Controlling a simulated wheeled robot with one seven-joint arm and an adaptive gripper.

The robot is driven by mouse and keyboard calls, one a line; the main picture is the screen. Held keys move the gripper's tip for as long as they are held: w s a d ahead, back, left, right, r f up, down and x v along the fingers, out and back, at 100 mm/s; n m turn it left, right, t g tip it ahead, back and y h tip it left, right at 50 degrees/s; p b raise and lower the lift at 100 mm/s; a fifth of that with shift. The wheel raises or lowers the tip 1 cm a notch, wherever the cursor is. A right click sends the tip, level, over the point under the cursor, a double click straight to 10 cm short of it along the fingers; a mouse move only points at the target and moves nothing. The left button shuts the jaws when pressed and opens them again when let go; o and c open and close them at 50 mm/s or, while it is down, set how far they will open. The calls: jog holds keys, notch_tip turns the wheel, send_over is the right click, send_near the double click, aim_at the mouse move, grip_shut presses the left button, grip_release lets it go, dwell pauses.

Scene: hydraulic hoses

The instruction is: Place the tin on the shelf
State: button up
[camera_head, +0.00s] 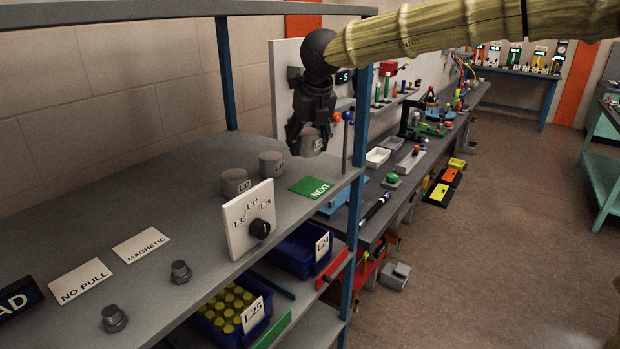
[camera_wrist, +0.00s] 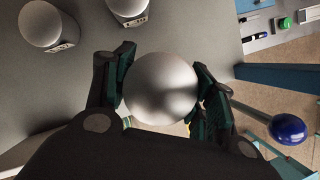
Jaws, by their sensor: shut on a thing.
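My gripper (camera_head: 311,138) is above the right end of the grey shelf (camera_head: 210,225), pointing down. Its fingers are shut on a grey cylindrical tin (camera_head: 313,144). In the wrist view the held tin (camera_wrist: 160,88) shows its round top between my two finger pads (camera_wrist: 163,85). Two similar grey tins stand upright on the shelf to the left of my gripper: one marked L37 (camera_head: 235,183) and one behind it (camera_head: 272,165). The held tin's label is too small to read surely. I cannot tell whether its base touches the shelf.
A green NEXT card (camera_head: 311,187) lies near the shelf's right edge. A white panel with a black knob (camera_head: 252,219) stands at the front edge. A blue upright (camera_head: 359,130) and a blue ball on a rod (camera_wrist: 287,129) are close to my gripper. Bare shelf lies left of the tins.

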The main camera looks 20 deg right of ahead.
jog(key=p, duration=0.2)
send_over(309, 184)
jog(key=s, duration=0.1)
jog(key=f, duration=0.5)
jog(key=shift+d, duration=0.2)
jog(key=shift+f, duration=0.3)
jog(key=shift+s+a+f, duration=0.1)
jog(key=shift+s+f, duration=0.1)
jog(key=shift+f, duration=0.3)
notch_tip(309, 184, down, 2)
jog(key=shift+p, duration=0.35)
jog(key=shift+w+f, duration=0.15)
jog(key=shift+f, duration=0.1)
